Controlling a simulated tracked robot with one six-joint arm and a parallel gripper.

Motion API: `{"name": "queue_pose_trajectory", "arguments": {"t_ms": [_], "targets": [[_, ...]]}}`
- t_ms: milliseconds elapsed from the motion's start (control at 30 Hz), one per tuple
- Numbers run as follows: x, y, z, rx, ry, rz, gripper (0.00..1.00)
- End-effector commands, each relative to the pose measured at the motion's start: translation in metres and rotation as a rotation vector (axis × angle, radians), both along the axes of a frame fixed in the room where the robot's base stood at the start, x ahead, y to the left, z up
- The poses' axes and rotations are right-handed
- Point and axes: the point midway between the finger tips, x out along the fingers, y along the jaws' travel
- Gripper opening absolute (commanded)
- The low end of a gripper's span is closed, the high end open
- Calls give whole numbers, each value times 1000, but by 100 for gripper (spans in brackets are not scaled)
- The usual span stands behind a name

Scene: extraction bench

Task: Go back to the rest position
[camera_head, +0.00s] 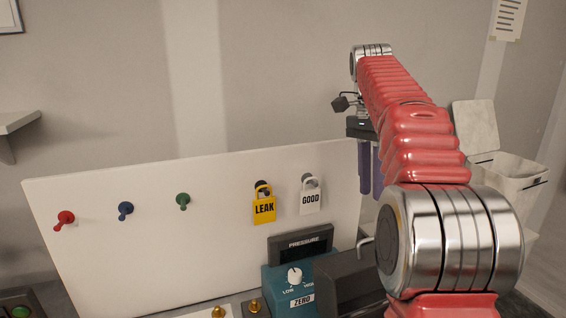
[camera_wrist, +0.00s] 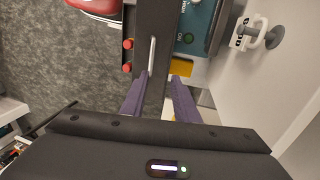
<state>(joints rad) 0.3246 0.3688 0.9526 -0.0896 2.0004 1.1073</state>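My gripper (camera_head: 370,168) hangs from the end of my raised red arm, just right of the white board, with its two purple fingers pointing down. In the wrist view, the fingers (camera_wrist: 159,78) stand apart with nothing held between them. Behind them in that view lies a dark box (camera_wrist: 155,15) with a metal handle. In the head view my arm partly covers this dark box (camera_head: 345,280).
The board (camera_head: 110,250) carries red, blue and green pegs, a yellow LEAK tag (camera_head: 264,208) and a white GOOD tag (camera_head: 310,197). A teal pressure unit (camera_head: 292,285) stands before it. A white lidded bin (camera_head: 510,180) stands at right; a shelf (camera_head: 15,125) is at left.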

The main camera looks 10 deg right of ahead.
Motion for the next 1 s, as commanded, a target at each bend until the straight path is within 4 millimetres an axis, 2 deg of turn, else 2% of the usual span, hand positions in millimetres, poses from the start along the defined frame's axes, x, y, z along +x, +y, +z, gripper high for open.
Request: {"name": "queue_pose_trajectory", "arguments": {"t_ms": [167, 467, 767, 1000], "targets": [[-3, 5, 1, 2, -13, 32, 28], [-23, 37, -2, 5, -99, 245, 28], [-53, 74, -17, -5, -200, 501, 28], [-81, 102, -37, -21, -276, 704, 28]]}}
